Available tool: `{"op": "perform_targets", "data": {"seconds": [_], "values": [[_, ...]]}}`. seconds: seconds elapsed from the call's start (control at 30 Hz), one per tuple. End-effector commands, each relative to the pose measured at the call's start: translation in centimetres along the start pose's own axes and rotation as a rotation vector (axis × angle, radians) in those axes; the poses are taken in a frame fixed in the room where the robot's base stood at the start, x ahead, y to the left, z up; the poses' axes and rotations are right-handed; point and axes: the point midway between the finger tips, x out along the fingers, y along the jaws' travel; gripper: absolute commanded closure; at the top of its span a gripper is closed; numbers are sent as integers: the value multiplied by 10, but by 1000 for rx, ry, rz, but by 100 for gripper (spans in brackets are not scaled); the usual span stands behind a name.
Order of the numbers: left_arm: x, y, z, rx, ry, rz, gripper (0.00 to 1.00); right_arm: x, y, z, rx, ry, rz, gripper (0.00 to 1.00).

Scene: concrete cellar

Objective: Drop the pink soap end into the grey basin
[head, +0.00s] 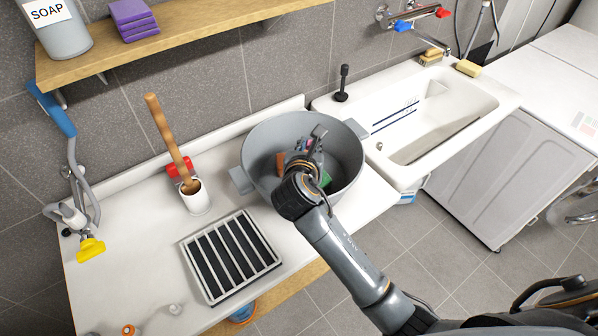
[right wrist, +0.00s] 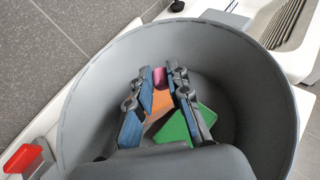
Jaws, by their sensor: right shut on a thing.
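The grey basin (head: 262,128) is a round tub with side handles on the white counter. It also fills much of the right wrist view (right wrist: 88,110). My right gripper (head: 316,138) reaches down inside the basin's rim. In the right wrist view, my right gripper (right wrist: 164,82) is shut on the pink soap end (right wrist: 177,76), a small pink piece at the fingertips, partly hidden by them. An orange piece (right wrist: 160,104) and a green piece (right wrist: 199,120) lie in the basin below the fingers. My left gripper is not in view.
A wooden-handled tool (head: 168,140) stands in a white cup left of the basin. A slatted rack (head: 230,256) lies in front. A white sink (head: 480,98) is at right; a wooden shelf (head: 180,30) hangs above. A red object (head: 178,168) sits behind the cup.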

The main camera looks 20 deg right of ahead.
Motion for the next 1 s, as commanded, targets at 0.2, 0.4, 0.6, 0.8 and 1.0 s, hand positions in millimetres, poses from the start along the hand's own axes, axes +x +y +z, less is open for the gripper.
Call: {"op": "perform_targets", "data": {"seconds": [0.2,0.4,0.6,0.8,1.0], "values": [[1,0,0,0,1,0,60,0,0,0,1,0,0,94],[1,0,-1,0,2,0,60,0,0,0,0,-1,0,60],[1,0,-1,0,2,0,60,0,0,0,0,-1,0,56],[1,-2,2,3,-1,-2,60,-5,0,0,0,-1,1,56],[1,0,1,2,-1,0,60,-38,1,0,1,0,4,56]]}}
